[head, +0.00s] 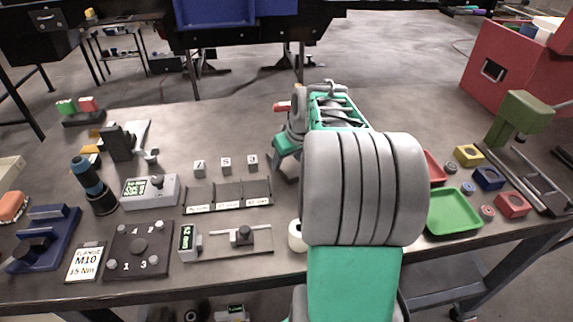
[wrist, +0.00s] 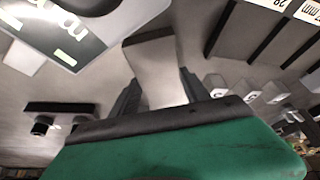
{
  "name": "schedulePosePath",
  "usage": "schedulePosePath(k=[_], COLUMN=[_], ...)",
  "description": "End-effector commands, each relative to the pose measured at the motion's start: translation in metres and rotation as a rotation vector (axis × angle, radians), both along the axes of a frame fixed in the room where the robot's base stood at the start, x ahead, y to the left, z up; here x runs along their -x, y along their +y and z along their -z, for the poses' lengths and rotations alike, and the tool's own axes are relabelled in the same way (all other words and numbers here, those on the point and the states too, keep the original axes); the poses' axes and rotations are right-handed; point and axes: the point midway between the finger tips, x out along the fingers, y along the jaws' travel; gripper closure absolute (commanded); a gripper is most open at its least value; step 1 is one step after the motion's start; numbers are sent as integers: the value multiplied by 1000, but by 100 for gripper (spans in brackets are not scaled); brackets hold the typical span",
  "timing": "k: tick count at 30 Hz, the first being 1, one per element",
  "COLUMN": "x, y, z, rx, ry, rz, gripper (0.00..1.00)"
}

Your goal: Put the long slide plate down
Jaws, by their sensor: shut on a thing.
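The long slide plate (wrist: 160,72) shows in the wrist view as a pale grey flat piece with a dark band at its upper end. My gripper (wrist: 157,95) is shut on it, with a dark finger on each side. The plate is seen at a steep angle, so I cannot tell whether its far end touches the tabletop. In the head view my arm covers the gripper and the plate.
The grey table (head: 180,120) carries a labelled three-slot tray (head: 228,195), several numbered cubes (head: 226,163), a dial box (head: 150,190) and a slide gauge (head: 243,236). A green tray (head: 452,212) is at right. Bare tabletop lies behind the cubes.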

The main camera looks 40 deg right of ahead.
Motion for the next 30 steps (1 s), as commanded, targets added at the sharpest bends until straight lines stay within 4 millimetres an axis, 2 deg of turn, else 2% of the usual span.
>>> schedulePosePath(k=[2,17,30], x=[0,0,-2], y=[0,0,-1], z=[0,0,-4], rx=[0,1,5], ry=[0,0,-8], rz=[0,1,1], gripper=[58,99,100])
